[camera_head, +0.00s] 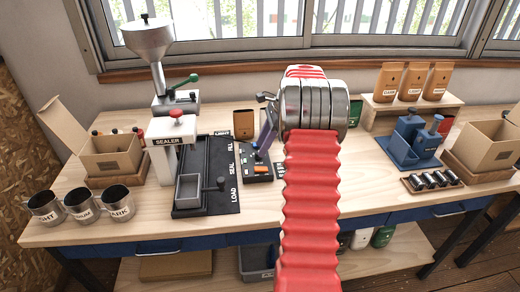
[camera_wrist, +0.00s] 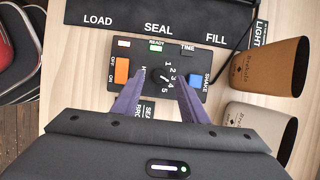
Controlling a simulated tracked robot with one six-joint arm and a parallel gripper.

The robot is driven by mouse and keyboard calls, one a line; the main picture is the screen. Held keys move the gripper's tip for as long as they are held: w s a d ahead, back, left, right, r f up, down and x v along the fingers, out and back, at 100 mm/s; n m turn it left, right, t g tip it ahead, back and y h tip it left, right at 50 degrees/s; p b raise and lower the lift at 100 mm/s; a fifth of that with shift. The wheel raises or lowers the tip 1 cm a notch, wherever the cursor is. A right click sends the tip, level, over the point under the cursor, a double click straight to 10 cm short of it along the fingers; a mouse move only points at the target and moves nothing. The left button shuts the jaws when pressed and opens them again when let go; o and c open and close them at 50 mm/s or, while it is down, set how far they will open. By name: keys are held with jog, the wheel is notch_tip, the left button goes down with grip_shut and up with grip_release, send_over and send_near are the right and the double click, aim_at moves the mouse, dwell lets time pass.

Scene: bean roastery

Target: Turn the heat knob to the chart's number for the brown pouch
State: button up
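The control box (camera_wrist: 125,50) has a black heat knob (camera_wrist: 157,77) with a printed dial of numbers 1 to 5 beside it. The knob's exact setting is too small to read. My gripper (camera_wrist: 162,78) is open, with one finger on each side of the knob; contact is unclear. In the head view, my arm partly covers the control box (camera_head: 257,168). A brown pouch (camera_wrist: 268,62) lies to the right in the wrist view, beside a paler pouch (camera_wrist: 262,125).
The box has an orange OFF/ON switch (camera_wrist: 121,72) and a blue SHAKE button (camera_wrist: 195,79). The black sealer track (camera_wrist: 150,15) lies beyond it. The sealer (camera_head: 172,150) stands left of my arm. A blue stand (camera_head: 410,145) is at right.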

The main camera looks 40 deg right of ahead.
jog(key=v, duration=1.1)
jog(key=a+r+n+h, duration=0.2)
jog(key=a+r+n, duration=0.25)
jog(key=a, duration=0.35)
jog(key=f+n+h, duration=0.1)
jog(key=n, duration=0.4)
jog(key=s+f+n+t+h, duration=0.1)
jog(key=f+n, duration=0.1)
jog(key=n, duration=0.3)
jog(key=s+f+n+h, duration=0.1)
jog(key=n, duration=0.4)
jog(key=shift+s+d+f+n+t, duration=0.15)
jog(key=shift+s+d+n+t, duration=0.1)
jog(key=shift+d+t, duration=0.15)
